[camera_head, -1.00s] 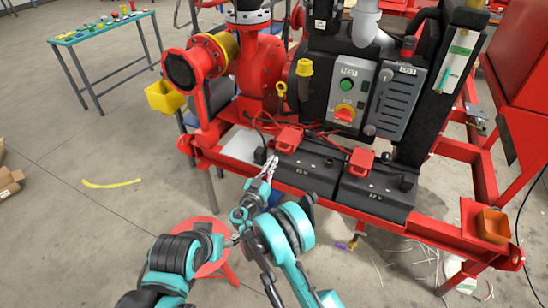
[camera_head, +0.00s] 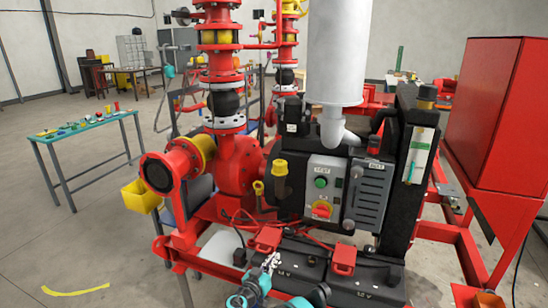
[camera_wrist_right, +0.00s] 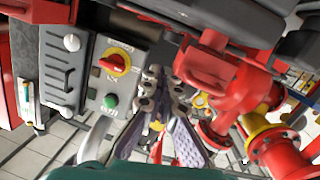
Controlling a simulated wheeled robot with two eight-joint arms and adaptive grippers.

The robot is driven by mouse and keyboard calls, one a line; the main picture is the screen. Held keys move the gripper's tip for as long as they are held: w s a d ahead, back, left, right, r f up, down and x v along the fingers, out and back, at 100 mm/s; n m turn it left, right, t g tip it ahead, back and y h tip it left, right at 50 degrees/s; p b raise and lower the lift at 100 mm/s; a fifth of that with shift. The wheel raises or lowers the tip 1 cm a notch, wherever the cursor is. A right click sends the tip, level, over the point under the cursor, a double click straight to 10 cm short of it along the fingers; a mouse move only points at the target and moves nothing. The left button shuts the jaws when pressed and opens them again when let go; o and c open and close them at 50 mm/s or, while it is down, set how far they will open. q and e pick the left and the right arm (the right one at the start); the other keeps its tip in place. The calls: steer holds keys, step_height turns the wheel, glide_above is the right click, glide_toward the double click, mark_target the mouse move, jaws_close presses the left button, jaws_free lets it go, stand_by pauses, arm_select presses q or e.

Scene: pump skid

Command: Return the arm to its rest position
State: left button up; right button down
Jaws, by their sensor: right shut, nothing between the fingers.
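My right gripper (camera_head: 270,264) shows at the bottom of the head view, in front of the left black battery (camera_head: 302,266) and just below its red terminal cover (camera_head: 266,238). Its slim grey fingers are shut with nothing between them. In the right wrist view the gripper (camera_wrist_right: 165,80) lies between the control box (camera_wrist_right: 122,75) and a red terminal cover (camera_wrist_right: 205,68) in the picture; I cannot tell how far off these are. My left gripper is not in view.
The red pump skid (camera_head: 208,262) fills the middle, with a control panel (camera_head: 322,190) above the batteries. A red cabinet (camera_head: 497,110) stands at right. A teal-topped table (camera_head: 95,122) with small items stands at left. The floor at left is open.

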steer(key=s+d+r+g, duration=0.3)
steer(key=s+d+r, duration=0.1)
steer(key=d+r, duration=0.45)
steer(key=s+d+r+n+g+y, duration=0.1)
steer(key=s+d+r+g+y, duration=0.3)
steer(key=s+d, duration=0.6)
steer(key=s+f+n+y, duration=0.2)
steer(key=s+y, duration=0.1)
steer(key=s, duration=2.2)
steer(key=shift+s+a+g, duration=0.15)
steer(key=shift+g, duration=0.25)
